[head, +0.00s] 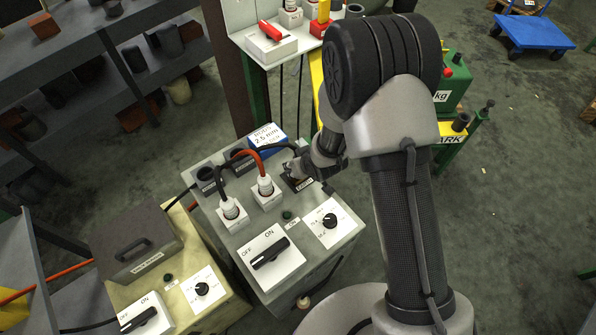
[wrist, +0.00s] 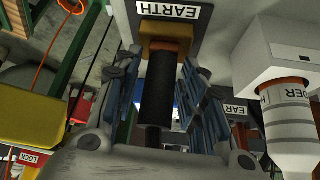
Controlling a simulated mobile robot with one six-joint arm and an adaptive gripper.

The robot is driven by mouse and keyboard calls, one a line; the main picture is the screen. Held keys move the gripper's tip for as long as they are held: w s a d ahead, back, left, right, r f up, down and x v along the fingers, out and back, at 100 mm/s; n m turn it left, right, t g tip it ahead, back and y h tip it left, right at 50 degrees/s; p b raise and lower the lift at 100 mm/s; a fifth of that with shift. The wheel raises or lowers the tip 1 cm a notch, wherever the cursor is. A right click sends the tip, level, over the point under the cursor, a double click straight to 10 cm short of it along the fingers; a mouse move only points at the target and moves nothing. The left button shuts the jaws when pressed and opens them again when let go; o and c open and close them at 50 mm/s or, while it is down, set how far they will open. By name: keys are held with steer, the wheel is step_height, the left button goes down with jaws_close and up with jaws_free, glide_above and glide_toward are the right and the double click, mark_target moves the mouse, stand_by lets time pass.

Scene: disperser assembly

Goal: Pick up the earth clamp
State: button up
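The earth clamp (wrist: 160,88) shows in the wrist view as a dark cylindrical handle with a yellow-brown block at its upper end, just below an EARTH label. My gripper (wrist: 161,62) is open, with one finger on each side of the dark handle. A gap shows between each finger and the handle. In the head view my gripper (head: 297,172) is at the back right of the grey machine (head: 318,262), by a small dark labelled holder (head: 304,184). There my gripper hides most or all of the clamp.
White plugs with black (head: 229,211) and red (head: 265,192) cables stand close left of my gripper. A blue-and-white box (head: 267,137) is behind it. A cream machine (head: 180,295) carries a dark handled box (head: 135,245). A white plug (wrist: 288,95) stands at right in the wrist view.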

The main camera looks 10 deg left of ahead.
jaws_close()
stand_by(0.4)
steer(key=shift+w+r, duration=0.1)
steer(key=shift+r, duration=0.1)
